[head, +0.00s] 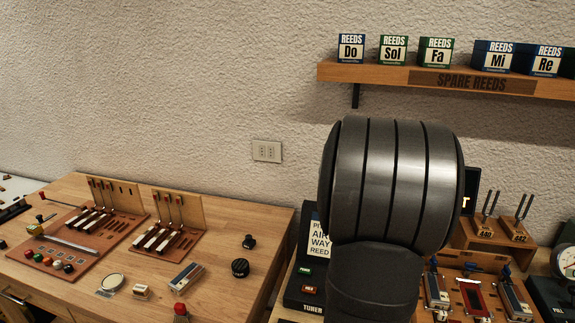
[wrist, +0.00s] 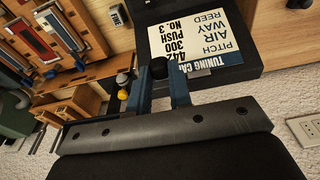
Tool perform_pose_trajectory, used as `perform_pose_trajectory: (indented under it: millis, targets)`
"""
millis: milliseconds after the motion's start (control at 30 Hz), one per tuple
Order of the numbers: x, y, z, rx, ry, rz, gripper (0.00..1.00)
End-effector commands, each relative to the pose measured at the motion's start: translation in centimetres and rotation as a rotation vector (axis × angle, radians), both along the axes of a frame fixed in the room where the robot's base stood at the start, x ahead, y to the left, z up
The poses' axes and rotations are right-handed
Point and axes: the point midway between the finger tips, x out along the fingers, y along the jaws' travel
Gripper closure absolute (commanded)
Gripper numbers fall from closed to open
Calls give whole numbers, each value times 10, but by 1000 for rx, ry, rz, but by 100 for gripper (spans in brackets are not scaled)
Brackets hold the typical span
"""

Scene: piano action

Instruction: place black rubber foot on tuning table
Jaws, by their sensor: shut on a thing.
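My gripper (wrist: 158,80) shows in the wrist view as two blue fingers, shut on a small dark piece, the black rubber foot (wrist: 159,67). The foot sits between the fingertips, in front of the black tuner case with its white card (wrist: 195,45). Whether it touches anything below cannot be told. In the head view my dark arm hides the gripper and the foot. The tuning table (wrist: 90,52) is the wooden top at the right of the head view, partly covered by my arm and the devices on it.
The tuner case (head: 302,290) stands left of my arm, and tuning forks (head: 503,215) on blocks to the right. Reed devices (head: 473,298) lie at the front right. The left workbench (head: 215,235) holds boards and two black knobs (head: 240,267). A shelf (head: 400,75) hangs above.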

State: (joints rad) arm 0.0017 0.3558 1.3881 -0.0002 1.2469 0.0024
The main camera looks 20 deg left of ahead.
Motion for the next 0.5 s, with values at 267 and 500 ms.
perform_pose_trajectory:
  millis: [267,500]
  targets:
    - [6,13,-2,0,2,30,100]
    - [42,101,-12,0,4,222,100]
